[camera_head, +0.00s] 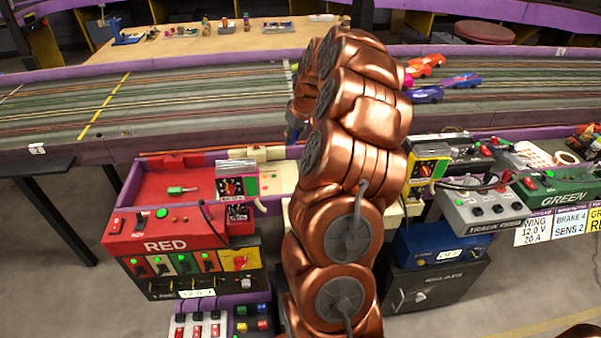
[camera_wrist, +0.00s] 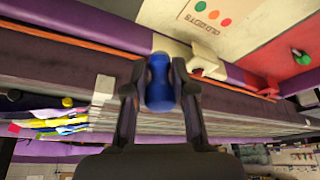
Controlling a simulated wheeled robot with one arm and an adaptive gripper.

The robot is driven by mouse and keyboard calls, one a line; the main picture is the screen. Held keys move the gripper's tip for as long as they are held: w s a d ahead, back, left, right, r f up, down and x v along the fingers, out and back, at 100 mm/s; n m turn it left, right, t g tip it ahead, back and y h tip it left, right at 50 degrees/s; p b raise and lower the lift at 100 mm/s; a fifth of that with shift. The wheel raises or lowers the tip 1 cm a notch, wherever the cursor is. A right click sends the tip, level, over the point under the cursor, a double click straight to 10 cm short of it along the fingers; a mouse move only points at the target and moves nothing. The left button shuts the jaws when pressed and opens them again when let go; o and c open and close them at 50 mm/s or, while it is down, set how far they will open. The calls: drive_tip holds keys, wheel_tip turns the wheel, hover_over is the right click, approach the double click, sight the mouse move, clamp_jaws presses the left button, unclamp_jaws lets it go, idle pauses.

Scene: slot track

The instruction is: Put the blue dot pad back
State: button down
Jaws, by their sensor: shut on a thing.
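My gripper (camera_wrist: 158,72) is shut on a blue, rounded, narrow-waisted piece (camera_wrist: 159,88), which I take for the blue dot pad. It sits upright in the wrist view between two dark fingers. In the head view my gripper is mostly hidden behind my copper arm, above the near edge of the track. A cream panel (camera_wrist: 205,18) with orange, red and green dots and upside-down lettering lies beyond the held piece in the wrist view. It also shows in the head view (camera_head: 279,177), left of my arm. The held piece appears apart from the panel.
A red tray (camera_head: 187,182) with a green-handled tool (camera_head: 181,190) stands left of the cream panel. The slot track (camera_head: 160,98) runs behind, with several toy cars at right. A grey control box (camera_head: 486,208) and a blue box (camera_head: 436,247) stand right of my arm.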

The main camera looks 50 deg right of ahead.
drive_tip(key=s+d, duration=0.1)
drive_tip(key=d, duration=0.1)
approach(299, 168)
drive_tip(key=shift+x, duration=2.95)
drive_tip(key=shift+a+f, duration=0.1)
drive_tip(key=shift+f, duration=0.1)
drive_tip(key=c, duration=0.9)
unclamp_jaws()
drive_tip(key=shift+c, duration=0.2)
drive_tip(key=shift+r, duration=0.15)
drive_tip(key=v, duration=1.2)
